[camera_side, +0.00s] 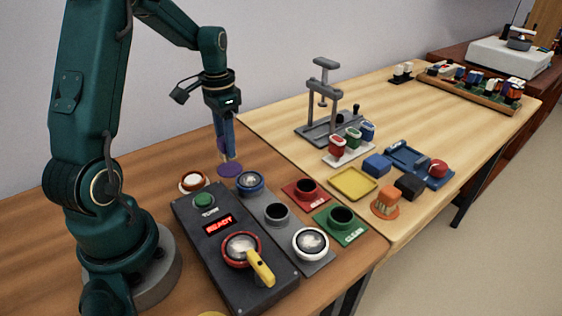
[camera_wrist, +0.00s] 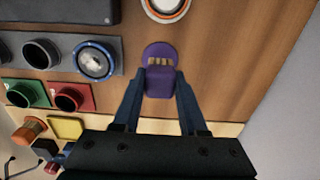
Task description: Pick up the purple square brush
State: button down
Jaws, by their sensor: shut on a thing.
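The purple square brush (camera_wrist: 159,82) is a block with pale bristles, between my fingertips in the wrist view. My gripper (camera_wrist: 159,88) is shut on it. A round purple base (camera_wrist: 157,48) shows just beyond the brush; it also shows in the side view (camera_side: 230,170), on the brown table right under my fingertips (camera_side: 229,154). My fingers point down and hide most of the brush in the side view. I cannot tell whether the brush still touches the base.
A white-and-orange round piece (camera_side: 193,181) and a blue-rimmed speaker (camera_side: 250,183) stand close beside the base. A dark tester box (camera_side: 232,240) reading READY is in front. Red (camera_side: 305,190) and green (camera_side: 341,220) holders stand right. An orange brush (camera_side: 385,202) is on the pale table.

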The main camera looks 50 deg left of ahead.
jog(key=s+a+r, duration=0.5)
jog(key=s+r, duration=0.2)
jog(key=s, duration=0.3)
jog(key=shift+a+r, duration=0.25)
jog(key=shift+a, duration=0.1)
jog(key=shift+s, duration=0.1)
